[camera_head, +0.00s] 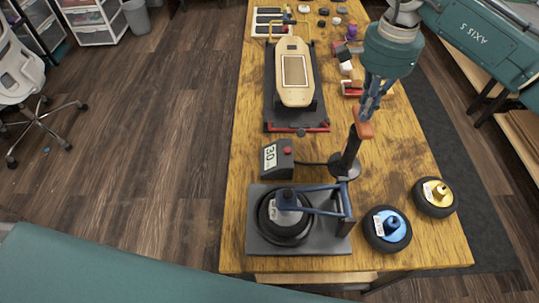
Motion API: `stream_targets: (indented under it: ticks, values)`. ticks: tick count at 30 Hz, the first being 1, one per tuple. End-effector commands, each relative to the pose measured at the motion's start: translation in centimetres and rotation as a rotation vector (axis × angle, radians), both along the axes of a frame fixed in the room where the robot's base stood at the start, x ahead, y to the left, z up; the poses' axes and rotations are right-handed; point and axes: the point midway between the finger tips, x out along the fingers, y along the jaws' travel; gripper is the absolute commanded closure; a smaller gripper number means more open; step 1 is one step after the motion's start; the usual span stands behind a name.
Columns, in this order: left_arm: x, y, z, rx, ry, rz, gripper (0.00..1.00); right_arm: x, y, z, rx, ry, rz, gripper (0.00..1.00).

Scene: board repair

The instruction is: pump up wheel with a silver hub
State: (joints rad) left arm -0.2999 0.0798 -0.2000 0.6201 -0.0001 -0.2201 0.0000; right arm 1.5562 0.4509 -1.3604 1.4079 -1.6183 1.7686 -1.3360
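The wheel with the silver hub (268,217) is a black tyre lying flat in the grey pump station (264,246) at the table's near end. A blue clamp frame (322,188) reaches over its hub. A dark pump post (351,150) with an orange-brown handle (364,129) stands behind the station. The gauge box (277,157) beside it shows a reading that looks like 30 or 3.0. My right gripper (366,112) points down with its fingertips at the top of the handle; whether they close on it is unclear. My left gripper is out of view.
A wheel with a blue hub (387,229) and one with a gold hub (435,197) lie at the near right of the table. A wooden board (295,70) rests on a dark stand behind the gauge. Small parts and trays crowd the far end.

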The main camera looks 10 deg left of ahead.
Motion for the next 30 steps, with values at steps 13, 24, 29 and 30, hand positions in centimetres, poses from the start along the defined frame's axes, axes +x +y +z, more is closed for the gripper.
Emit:
stream_targets:
  ticks: [13, 24, 29, 30]
  values:
    - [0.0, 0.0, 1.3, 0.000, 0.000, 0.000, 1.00, -0.1, 0.0, 1.7, -0.001, 0.004, 0.001, 1.00]
    - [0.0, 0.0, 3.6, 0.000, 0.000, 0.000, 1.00, -0.1, 0.0, 5.5, -0.002, 0.004, 0.000, 1.00]
    - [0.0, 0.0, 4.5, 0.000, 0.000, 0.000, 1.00, -0.1, 0.0, 6.9, -0.001, 0.003, 0.000, 1.00]
    - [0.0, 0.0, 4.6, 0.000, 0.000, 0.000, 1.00, -0.1, 0.0, 7.1, -0.001, 0.003, 0.000, 1.00]
